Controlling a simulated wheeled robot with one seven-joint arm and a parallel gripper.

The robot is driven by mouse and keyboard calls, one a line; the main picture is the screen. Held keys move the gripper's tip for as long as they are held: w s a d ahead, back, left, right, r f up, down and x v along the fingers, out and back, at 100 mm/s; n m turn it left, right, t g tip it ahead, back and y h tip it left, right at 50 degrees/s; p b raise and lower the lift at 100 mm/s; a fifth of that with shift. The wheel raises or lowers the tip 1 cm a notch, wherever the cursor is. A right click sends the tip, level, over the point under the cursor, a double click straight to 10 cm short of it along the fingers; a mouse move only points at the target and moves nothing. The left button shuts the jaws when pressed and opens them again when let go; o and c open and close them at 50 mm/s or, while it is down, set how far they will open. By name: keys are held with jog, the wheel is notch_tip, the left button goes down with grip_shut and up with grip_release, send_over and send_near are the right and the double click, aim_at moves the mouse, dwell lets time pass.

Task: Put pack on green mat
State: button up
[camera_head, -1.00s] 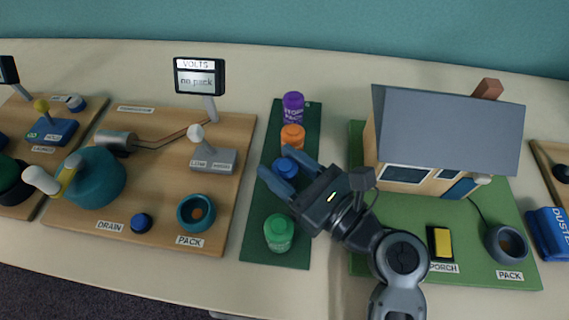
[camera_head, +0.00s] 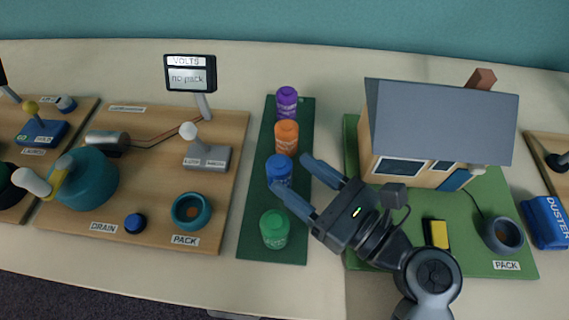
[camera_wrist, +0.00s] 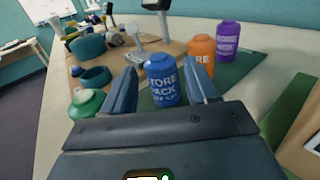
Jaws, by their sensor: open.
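The dark green mat (camera_head: 262,215) is a long strip in the middle of the table. A row of upright packs stands on it: purple (camera_head: 286,103), orange (camera_head: 286,138), blue (camera_head: 279,171) and green (camera_head: 274,229). My gripper (camera_head: 289,171) is open and comes from the right, with its fingertips by the blue pack's right side.
Left is a wooden board (camera_head: 160,232) with a teal tank, a "no pack" display (camera_head: 190,74) and an empty round PACK socket (camera_head: 191,211). Right is a model house (camera_head: 440,125) on a lighter green board with another PACK socket (camera_head: 503,235). A blue duster (camera_head: 545,222) lies far right.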

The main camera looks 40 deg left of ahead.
jog(key=shift+s+d, duration=0.1)
jog(key=shift+d, duration=1.3)
